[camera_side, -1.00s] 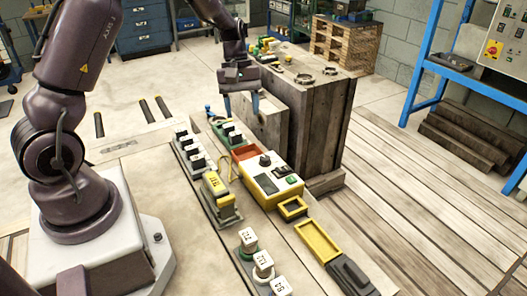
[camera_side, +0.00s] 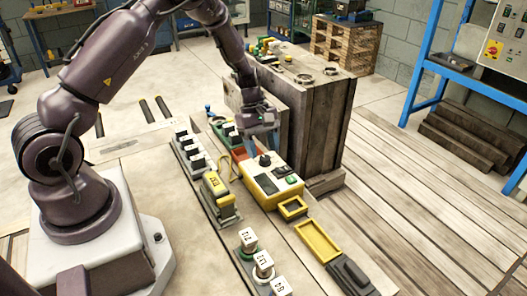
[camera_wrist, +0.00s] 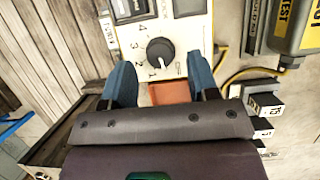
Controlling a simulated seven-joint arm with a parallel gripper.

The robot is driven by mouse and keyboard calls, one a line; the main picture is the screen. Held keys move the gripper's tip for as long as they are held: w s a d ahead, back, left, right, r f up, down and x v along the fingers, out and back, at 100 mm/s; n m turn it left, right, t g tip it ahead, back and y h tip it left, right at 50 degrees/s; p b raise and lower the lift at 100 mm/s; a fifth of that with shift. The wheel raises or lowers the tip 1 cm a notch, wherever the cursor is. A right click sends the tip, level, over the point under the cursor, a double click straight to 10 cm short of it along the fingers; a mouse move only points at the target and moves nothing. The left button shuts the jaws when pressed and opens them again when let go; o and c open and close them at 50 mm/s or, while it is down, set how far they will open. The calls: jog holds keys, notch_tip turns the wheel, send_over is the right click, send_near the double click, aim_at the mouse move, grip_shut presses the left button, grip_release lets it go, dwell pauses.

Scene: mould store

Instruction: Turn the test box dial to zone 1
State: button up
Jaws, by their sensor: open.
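The test box (camera_side: 262,194), white on top with yellow sides, stands on the bench in the side view. Its black dial (camera_side: 264,159) is at the far end of the top. In the wrist view the dial (camera_wrist: 160,52) has numbers 4, 3 and 2 down its left side, with small marks near its lower edge. A white pointer line appears on the lower part of the knob, but I cannot tell exactly which number it faces. My gripper (camera_side: 263,147) is above the dial with blue fingers. In the wrist view my gripper (camera_wrist: 160,64) is open, one finger on each side below the dial, empty.
A red tray (camera_side: 240,154) adjoins the box's far end. A yellow TEST unit (camera_side: 214,186) and racks of white blocks (camera_side: 186,146) stand to the left. Yellow trays (camera_side: 318,240) lie in front. A wooden crate (camera_side: 318,125) stands close on the right.

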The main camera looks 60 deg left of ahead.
jog(key=shift+x, duration=0.85)
jog(key=c, duration=0.9)
jog(key=shift+m, duration=0.4)
jog(key=m, duration=0.1)
jog(key=m+g, duration=0.1)
jog(key=m, duration=0.1)
jog(key=shift+w+r+m+g, duration=0.1)
jog(key=shift+w+m+g, duration=0.1)
jog(key=shift+m+g, duration=0.1)
jog(key=shift+m+g+y, duration=0.6)
jog(key=shift+m, duration=1.1)
jog(key=shift+w, duration=0.1)
